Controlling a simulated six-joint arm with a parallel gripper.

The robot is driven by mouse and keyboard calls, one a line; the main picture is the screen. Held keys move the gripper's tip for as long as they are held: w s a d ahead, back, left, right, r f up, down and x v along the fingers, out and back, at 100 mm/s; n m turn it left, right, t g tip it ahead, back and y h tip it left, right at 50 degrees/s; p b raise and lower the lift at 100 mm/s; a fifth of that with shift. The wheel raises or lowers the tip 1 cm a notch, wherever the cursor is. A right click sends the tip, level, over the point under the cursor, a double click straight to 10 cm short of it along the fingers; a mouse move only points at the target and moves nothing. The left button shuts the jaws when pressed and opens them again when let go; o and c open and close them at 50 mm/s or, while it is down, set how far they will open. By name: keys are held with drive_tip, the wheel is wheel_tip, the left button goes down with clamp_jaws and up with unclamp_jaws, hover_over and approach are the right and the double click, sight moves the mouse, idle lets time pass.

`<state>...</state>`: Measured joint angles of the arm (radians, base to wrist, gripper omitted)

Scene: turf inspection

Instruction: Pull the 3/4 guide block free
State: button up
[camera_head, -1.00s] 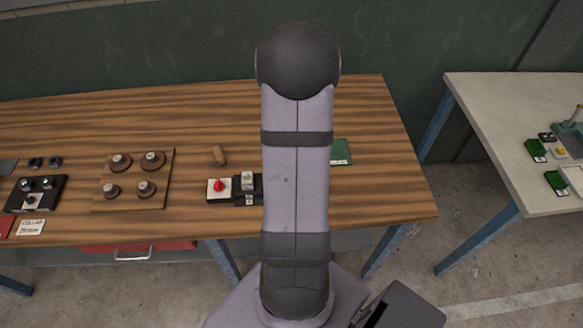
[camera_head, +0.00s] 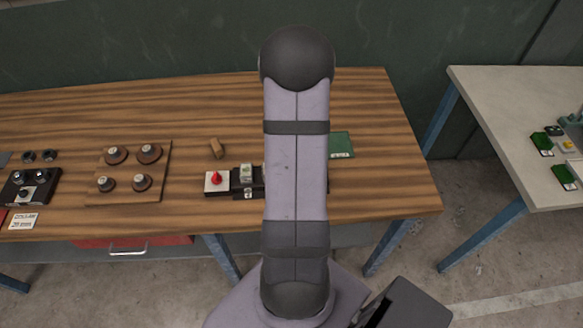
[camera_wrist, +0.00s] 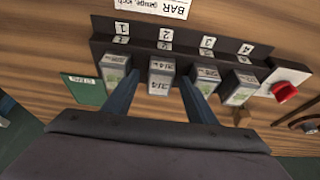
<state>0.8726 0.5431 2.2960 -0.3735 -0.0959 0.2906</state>
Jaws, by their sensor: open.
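The 3/4 guide block (camera_wrist: 161,74), a pale block with an upside-down 3/4 label on its near face, sits in a black numbered rack (camera_wrist: 185,52) in the wrist view. It stands in the slot marked 2. My gripper (camera_wrist: 159,80) is open, with one blue-grey finger on each side of the block. Whether the fingers touch it I cannot tell. Similar blocks stand in the rack to the left (camera_wrist: 115,66) and to the right (camera_wrist: 203,76), close to the fingers. In the head view, my arm hides the gripper and most of the rack (camera_head: 247,194).
A white box with a red knob (camera_head: 216,180) stands at the rack's end. A small brown wooden piece (camera_head: 216,147) lies behind it. A board with several round knobs (camera_head: 129,199) is further left. A green card (camera_head: 341,146) lies right of my arm.

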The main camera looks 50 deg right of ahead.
drive_tip(key=shift+w+d+f, duration=0.1)
drive_tip(key=shift+f, duration=0.3)
drive_tip(key=c, duration=1.3)
drive_tip(key=shift+o, duration=0.8)
drive_tip(key=shift+r, duration=0.3)
drive_tip(key=shift+r+p, duration=0.35)
drive_tip(key=shift+p, duration=0.2)
drive_tip(key=shift+r+p, duration=0.75)
wheel_tip(320, 180, up, 5)
drive_tip(key=p, duration=0.5)
drive_tip(key=shift+f, duration=0.15)
